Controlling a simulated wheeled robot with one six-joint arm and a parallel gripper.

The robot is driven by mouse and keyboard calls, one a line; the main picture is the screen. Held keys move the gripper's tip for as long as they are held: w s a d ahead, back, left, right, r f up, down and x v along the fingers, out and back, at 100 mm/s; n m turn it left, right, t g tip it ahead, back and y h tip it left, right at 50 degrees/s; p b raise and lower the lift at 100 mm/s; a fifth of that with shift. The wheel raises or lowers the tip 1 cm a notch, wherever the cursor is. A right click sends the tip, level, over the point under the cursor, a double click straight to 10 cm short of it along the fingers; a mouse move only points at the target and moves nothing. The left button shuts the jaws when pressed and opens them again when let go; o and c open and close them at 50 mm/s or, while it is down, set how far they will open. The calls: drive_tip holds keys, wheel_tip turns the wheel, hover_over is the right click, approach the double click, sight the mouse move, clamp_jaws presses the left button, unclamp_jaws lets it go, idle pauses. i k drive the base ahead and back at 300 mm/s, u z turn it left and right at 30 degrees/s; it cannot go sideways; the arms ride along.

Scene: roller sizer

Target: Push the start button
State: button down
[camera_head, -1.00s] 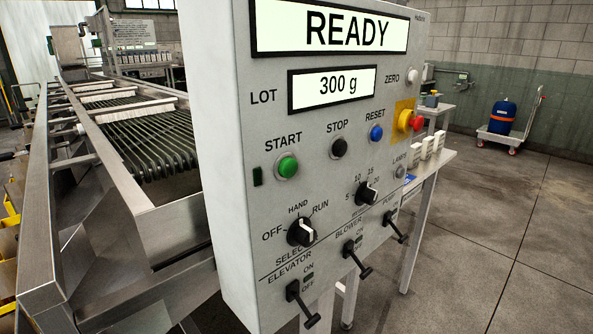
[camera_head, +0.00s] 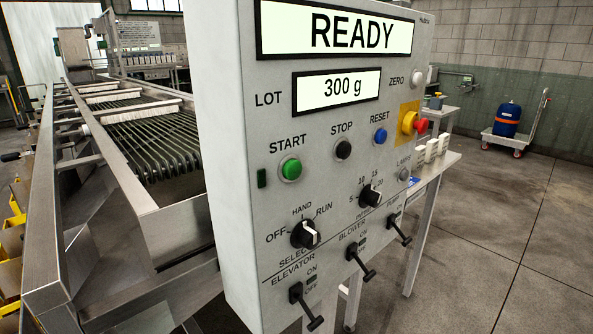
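The green start button (camera_head: 291,169) sits on the front of a grey control panel (camera_head: 240,215), under the label START. A small dark green lamp or rectangle (camera_head: 262,178) is just left of it. The display (camera_head: 350,32) reads READY, and the lot display (camera_head: 337,90) reads 300 g. The black stop button (camera_head: 343,150) and blue reset button (camera_head: 380,135) are to its right. My gripper is not in view.
A red emergency stop on a yellow plate (camera_head: 408,113) and a white zero button (camera_head: 417,77) are at the panel's right. Levers (camera_head: 360,262) stick out below. The roller sizer (camera_head: 150,150) stands left. Open floor (camera_head: 510,220) lies right, with a blue drum (camera_head: 507,119) on a cart.

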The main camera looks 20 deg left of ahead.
sight(292, 169)
drive_tip(key=z, duration=1.2)
drive_tip(key=k, duration=0.85)
drive_tip(key=u, duration=1.65)
